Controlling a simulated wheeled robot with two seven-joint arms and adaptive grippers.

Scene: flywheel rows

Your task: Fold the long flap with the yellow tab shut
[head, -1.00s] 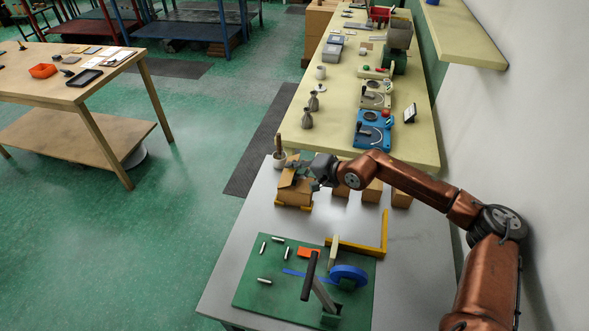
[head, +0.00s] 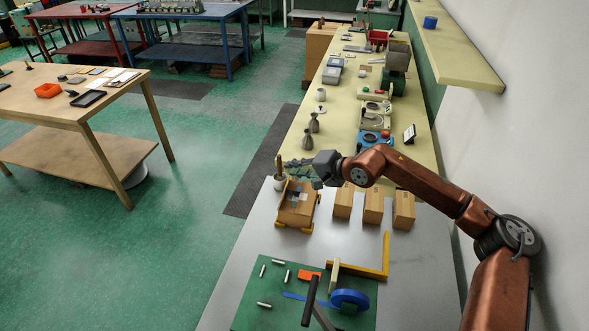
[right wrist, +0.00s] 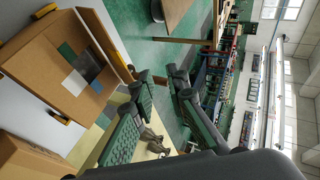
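The brown cardboard box (head: 297,208) stands at the far left of the grey table in the head view. Its top shows a dark gap with white and blue patches. It also shows in the right wrist view (right wrist: 50,60), where a narrow brown flap (right wrist: 102,38) stands up along its right side. A small yellow piece (right wrist: 131,69) is near that flap's lower end; I cannot tell whether it is the tab. My right gripper (head: 288,168) is just beyond the box. In the right wrist view its fingers (right wrist: 160,82) are apart and empty. My left gripper is out of view.
Yellow corner pieces (head: 307,230) stand at the box's base. Several closed brown boxes (head: 373,207) are to its right. A yellow angle bar (head: 362,272) and a green board (head: 257,318) lie in front.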

